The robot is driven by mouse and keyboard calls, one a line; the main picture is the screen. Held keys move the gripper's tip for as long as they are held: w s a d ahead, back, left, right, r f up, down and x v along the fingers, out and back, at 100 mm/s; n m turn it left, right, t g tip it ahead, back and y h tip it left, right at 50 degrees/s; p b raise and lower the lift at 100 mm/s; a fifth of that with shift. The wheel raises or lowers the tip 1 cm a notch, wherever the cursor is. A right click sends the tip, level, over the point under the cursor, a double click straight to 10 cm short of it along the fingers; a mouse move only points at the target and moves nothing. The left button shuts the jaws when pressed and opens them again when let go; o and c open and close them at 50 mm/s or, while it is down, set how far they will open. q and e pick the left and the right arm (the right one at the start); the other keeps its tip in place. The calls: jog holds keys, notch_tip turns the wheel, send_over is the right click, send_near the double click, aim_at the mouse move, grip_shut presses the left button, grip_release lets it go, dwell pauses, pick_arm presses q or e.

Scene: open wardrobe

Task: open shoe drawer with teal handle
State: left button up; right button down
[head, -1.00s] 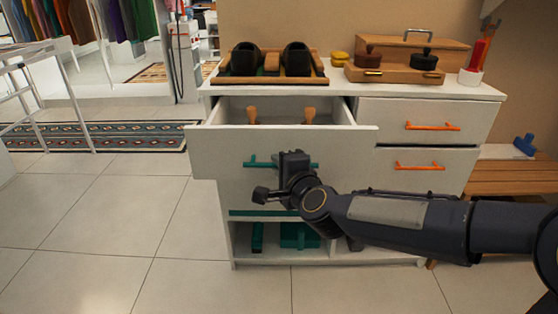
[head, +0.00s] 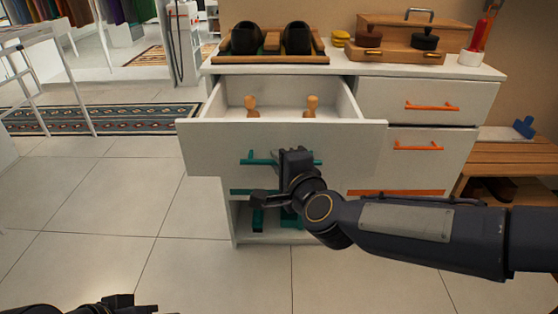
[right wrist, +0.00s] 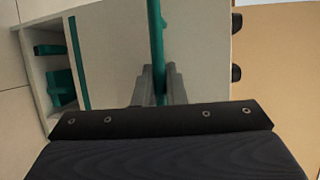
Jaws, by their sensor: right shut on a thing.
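The shoe drawer (head: 222,149) is a white drawer at the upper left of the white cabinet, and it stands well out from the body. Its teal bar handle (head: 259,157) runs across its front, and it also shows in the right wrist view (right wrist: 156,40). My right gripper (head: 294,160) is shut on the handle, with its fingers on both sides of the bar in the right wrist view (right wrist: 160,88). It hides the middle of the handle in the head view. Two wooden shoe trees (head: 311,106) show inside the drawer. My left gripper (head: 118,304) is partly visible at the bottom left, its jaws unclear.
A shoe tray (head: 268,59) with black shoes and a wooden box (head: 398,55) stand on top. Teal items lie in the open shelf below. A wooden bench (head: 515,158) stands right; floor is clear left.

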jog(key=c, duration=1.8)
grip_release()
jog(key=p+v, duration=0.1)
jog(key=v, duration=0.6)
jog(key=shift+s+d+p, duration=0.15)
jog(key=shift+s+p, duration=0.2)
jog(key=shift+p, duration=0.05)
jog(key=shift+r, duration=0.1)
